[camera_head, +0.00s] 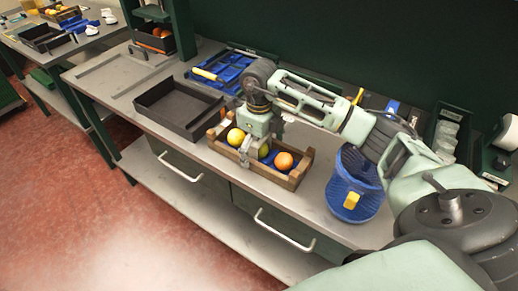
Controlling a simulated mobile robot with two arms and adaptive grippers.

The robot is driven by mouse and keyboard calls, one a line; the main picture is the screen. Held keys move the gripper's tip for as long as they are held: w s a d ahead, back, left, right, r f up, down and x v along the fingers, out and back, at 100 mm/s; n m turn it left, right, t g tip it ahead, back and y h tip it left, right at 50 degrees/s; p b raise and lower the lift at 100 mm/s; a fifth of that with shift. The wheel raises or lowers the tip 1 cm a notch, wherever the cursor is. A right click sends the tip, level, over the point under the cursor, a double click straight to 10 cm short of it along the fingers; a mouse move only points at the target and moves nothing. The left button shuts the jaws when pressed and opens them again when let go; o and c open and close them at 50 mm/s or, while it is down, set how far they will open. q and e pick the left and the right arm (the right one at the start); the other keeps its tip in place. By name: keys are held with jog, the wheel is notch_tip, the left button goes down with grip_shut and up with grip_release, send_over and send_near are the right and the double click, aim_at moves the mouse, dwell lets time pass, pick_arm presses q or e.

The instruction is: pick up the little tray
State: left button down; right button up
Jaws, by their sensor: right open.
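A small wooden tray (290,183) with low slatted sides stands on the grey bench near its front edge. It holds a yellow fruit (235,137) at the left and an orange (283,161) at the right. A yellow-green fruit (265,148) shows partly behind my gripper. My right gripper (246,158) points down over the front side of the wooden tray, open, and hides part of it. I cannot tell whether its fingers touch the tray. A larger black tray (178,133), empty, is just left of the wooden one. My left gripper is not in view.
A blue basket (352,190) with a yellow tag stands to the right of the wooden tray. Blue trays with tools (222,68) lie behind. The bench (115,82) is mostly bare at the left. Drawer handles (285,229) stick out below the front edge.

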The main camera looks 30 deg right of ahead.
jog(key=shift+c, duration=0.5)
jog(key=c, duration=1.2)
jog(key=shift+r, duration=0.1)
